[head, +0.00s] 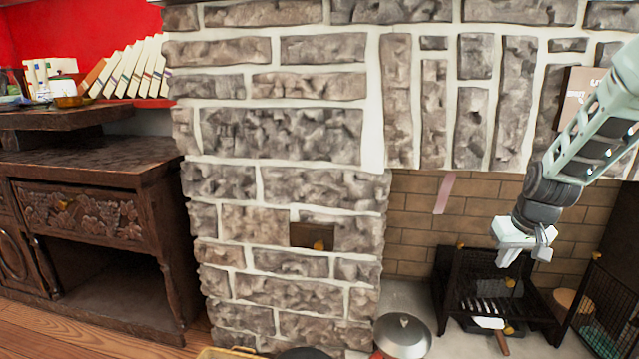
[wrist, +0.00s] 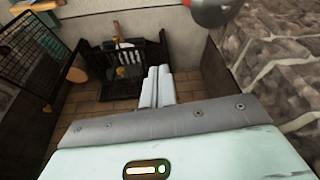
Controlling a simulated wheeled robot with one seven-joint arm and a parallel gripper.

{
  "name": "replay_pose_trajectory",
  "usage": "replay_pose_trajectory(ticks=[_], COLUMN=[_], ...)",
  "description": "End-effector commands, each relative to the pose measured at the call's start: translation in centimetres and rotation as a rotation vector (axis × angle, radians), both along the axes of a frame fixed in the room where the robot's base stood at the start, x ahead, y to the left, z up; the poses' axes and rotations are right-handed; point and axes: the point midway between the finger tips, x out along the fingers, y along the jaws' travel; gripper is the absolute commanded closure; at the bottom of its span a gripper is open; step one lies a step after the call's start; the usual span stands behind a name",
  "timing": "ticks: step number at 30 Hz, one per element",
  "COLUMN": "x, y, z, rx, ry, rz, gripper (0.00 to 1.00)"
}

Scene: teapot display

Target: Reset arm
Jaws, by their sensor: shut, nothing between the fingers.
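My gripper (head: 507,260) is at the right in the head view, at the end of my raised arm. It hangs in the air in front of the fireplace opening and points downward. In the wrist view its two pale fingers (wrist: 156,86) lie side by side, shut, with nothing held between them. A black metal fire grate (head: 492,290) is behind and below the gripper in the head view; it also shows beyond the fingertips in the wrist view (wrist: 112,62).
A stone chimney wall (head: 280,135) fills the middle. A carved wooden cabinet (head: 85,222) stands left. A metal lid (head: 403,334) lies below the fireplace opening. A mesh screen (head: 604,308) stands at the right. Wooden floor (head: 70,335) shows at lower left.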

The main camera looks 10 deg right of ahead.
Motion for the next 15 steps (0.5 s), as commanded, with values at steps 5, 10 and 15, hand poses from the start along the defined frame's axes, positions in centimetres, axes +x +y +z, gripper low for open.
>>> replay_pose_trajectory(ticks=[5,10,15], x=[-5.9,-11.6,-16.2], y=[9.2,14.3,18.5], z=[2.0,2.6,2.9], rx=[0.002,-0.001,-0.003], ry=[0.035,0.062,0.088], rz=[0.089,0.149,0.236], gripper=[1.0,1.0,1.0])
